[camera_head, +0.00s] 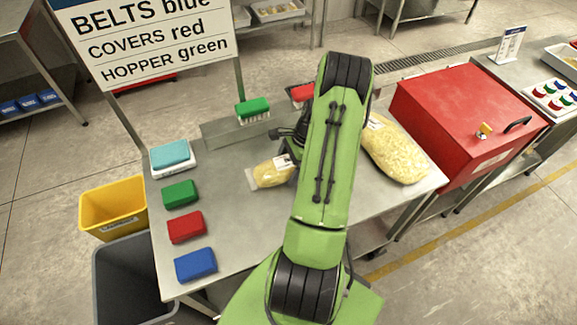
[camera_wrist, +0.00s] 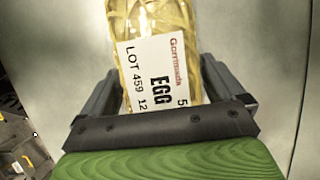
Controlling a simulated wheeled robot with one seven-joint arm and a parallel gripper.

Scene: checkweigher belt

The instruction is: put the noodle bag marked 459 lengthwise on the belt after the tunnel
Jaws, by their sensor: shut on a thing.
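The noodle bag (camera_wrist: 150,22), a clear pack of pale yellow noodles with a white label reading EGG and LOT 459, lies between the two fingers of my gripper (camera_wrist: 160,85) in the wrist view. My gripper is shut on it at the label end. In the head view a small noodle bag (camera_head: 269,174) shows just left of my green arm, over the steel table; my fingers are mostly hidden there. I cannot tell whether the bag touches the table. A red box-like cover (camera_head: 455,115), perhaps the tunnel, stands at the right. No belt surface is clear to see.
A larger noodle bag (camera_head: 398,152) lies right of my arm. Teal (camera_head: 170,154), green (camera_head: 180,194), red (camera_head: 186,227) and blue (camera_head: 195,264) blocks line the table's left edge. A green brush (camera_head: 253,108) stands behind. A yellow bin (camera_head: 113,207) is at left.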

